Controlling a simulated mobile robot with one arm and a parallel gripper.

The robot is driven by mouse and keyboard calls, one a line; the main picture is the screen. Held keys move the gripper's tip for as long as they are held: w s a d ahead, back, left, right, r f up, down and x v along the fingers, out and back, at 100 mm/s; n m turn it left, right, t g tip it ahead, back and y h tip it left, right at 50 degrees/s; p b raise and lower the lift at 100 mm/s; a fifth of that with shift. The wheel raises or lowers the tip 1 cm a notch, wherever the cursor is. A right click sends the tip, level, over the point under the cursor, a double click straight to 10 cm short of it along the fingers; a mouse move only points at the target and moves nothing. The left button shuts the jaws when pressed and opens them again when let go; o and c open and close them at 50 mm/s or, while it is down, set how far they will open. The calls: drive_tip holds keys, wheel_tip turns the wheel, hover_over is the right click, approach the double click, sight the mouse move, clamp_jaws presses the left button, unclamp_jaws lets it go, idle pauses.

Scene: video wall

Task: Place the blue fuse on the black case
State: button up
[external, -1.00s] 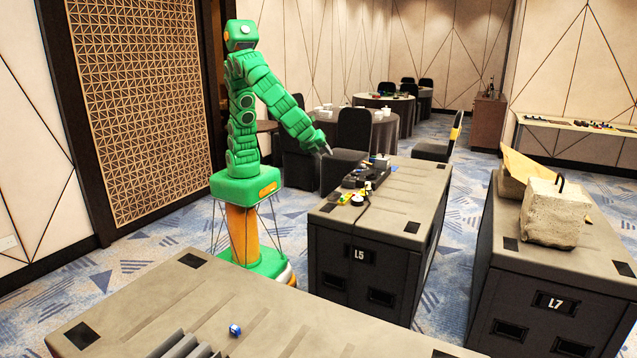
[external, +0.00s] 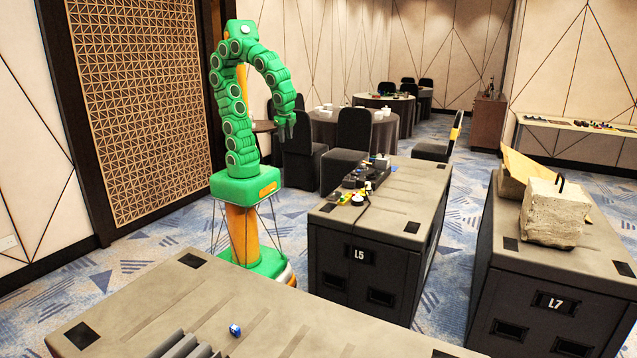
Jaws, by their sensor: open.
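A small blue object (external: 235,330), perhaps the blue fuse, lies on the top of the large grey-topped case (external: 130,310) in the foreground. It is too small to tell for sure. A dark, case-like item (external: 358,178) sits among the small things on top of the crate marked L5 (external: 350,218); I cannot tell if it is the black case. My gripper (external: 286,134) hangs downward from the arched arm, in the air left of the L5 crate and well apart from the blue object. It is open, with nothing seen between its fingers.
A crate marked L7 (external: 530,292) stands at the right, with a rough concrete block (external: 554,213) on it. A strip of carpet (external: 450,290) separates it from L5. Black chairs (external: 352,135) and a round table (external: 385,128) stand behind.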

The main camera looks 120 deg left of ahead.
drive_tip(key=s+d+n+h, duration=0.2)
drive_tip(key=s, duration=0.6)
drive_tip(key=shift+f+n, duration=0.25)
drive_tip(key=shift+n, duration=0.15)
drive_tip(key=shift+o, duration=0.5)
drive_tip(key=shift+s+d+h, duration=0.25)
drive_tip(key=shift+s+h, duration=0.05)
